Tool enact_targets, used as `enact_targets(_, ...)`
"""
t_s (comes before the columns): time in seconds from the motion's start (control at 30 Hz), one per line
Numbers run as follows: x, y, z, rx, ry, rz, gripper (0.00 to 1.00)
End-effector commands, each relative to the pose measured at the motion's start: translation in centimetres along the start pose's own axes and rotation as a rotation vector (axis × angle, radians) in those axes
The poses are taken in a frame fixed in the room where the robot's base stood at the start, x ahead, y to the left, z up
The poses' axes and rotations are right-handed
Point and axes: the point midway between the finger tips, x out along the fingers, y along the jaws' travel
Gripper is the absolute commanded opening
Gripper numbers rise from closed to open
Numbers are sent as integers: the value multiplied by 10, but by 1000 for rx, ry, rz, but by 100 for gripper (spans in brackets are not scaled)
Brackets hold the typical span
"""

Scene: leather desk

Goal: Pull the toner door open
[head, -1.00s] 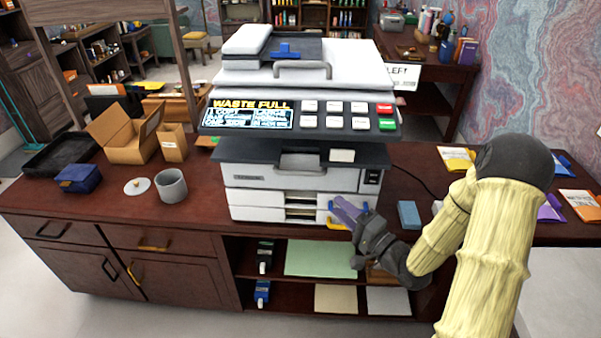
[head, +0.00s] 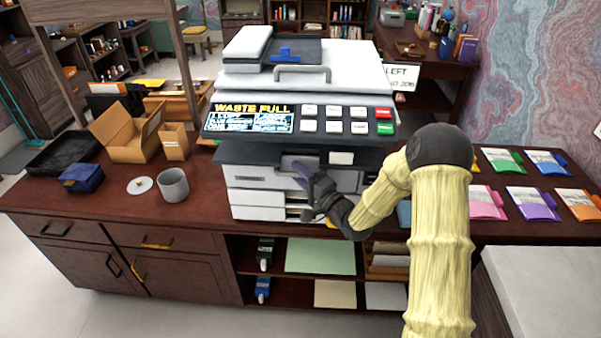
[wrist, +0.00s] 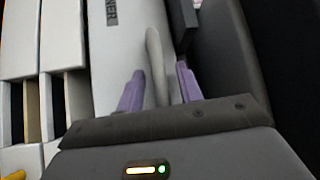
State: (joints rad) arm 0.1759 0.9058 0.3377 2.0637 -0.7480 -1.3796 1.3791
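The printer's toner door (head: 250,178) is the pale front panel below the control panel, and it looks shut. In the wrist view the same door (wrist: 112,65) shows part of its dark lettering, ending in "NER". A grey bar handle (wrist: 155,55) stands out from it. My gripper (head: 302,172) is at the front of the door in the head view and hides part of it. In the wrist view my gripper (wrist: 160,80) is open, with one purple finger on each side of the handle. Gaps show between the fingers and the bar.
The control panel (head: 300,118), reading "WASTE FULL", overhangs the door. Paper drawers (head: 256,205) lie below. A grey cup (head: 173,186) and open carton (head: 125,135) stand to the left. Colored packets (head: 530,200) lie to the right.

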Motion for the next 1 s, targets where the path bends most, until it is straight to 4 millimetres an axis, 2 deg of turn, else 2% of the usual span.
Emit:
enact_targets(0.27,2,0,0,0,1,1,36)
enact_targets(0.47,1,0,0,0,1,0,0)
enact_targets(1.0,4,5,8,-27,-11,-29,0)
